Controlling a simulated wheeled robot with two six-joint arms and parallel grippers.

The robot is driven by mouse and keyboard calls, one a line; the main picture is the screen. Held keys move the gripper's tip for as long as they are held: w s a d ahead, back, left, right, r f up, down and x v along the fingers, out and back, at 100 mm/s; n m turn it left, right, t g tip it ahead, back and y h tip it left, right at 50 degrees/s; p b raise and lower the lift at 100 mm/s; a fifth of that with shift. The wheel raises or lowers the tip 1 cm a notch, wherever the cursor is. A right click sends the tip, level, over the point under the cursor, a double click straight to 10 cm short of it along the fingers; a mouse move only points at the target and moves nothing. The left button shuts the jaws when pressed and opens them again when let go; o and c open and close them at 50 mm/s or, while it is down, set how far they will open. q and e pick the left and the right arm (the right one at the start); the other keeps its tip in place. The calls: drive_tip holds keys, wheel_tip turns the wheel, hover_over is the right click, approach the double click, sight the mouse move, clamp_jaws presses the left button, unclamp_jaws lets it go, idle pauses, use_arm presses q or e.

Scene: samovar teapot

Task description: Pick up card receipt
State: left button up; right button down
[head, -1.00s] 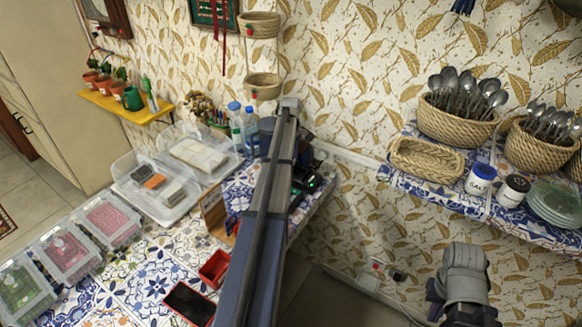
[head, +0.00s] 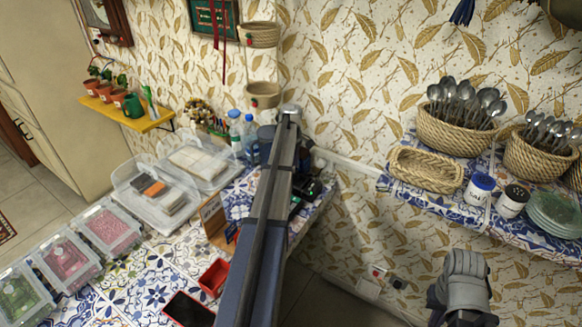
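I cannot make out a card receipt. A black device with a small green light (head: 313,188), perhaps a card terminal, stands at the right edge of the tiled counter (head: 130,268), partly hidden behind my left arm. My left arm crosses the middle of the view from the bottom, and its far end reaches the area by the bottles. No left gripper fingers show. A grey joint of my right arm is at the lower right, below the shelf. No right gripper fingers show.
Clear bins (head: 150,190), lidded boxes (head: 108,228), a phone (head: 188,310), a red tray (head: 214,278), a wooden stand (head: 214,222) and bottles (head: 235,132) crowd the counter. The right shelf (head: 395,185) holds baskets (head: 425,168), jars (head: 480,188) and plates (head: 553,213).

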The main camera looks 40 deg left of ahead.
wheel_tip(320, 180, up, 9)
drive_tip(key=p, duration=0.8)
drive_tip(key=shift+r+p, duration=0.15)
drive_tip(key=shift+p, duration=0.15)
wheel_tip(320, 180, up, 5)
drive_tip(key=p, duration=0.5)
wheel_tip(320, 180, down, 2)
drive_tip(key=shift+f+b, duration=0.1)
drive_tip(key=shift+b, duration=1)
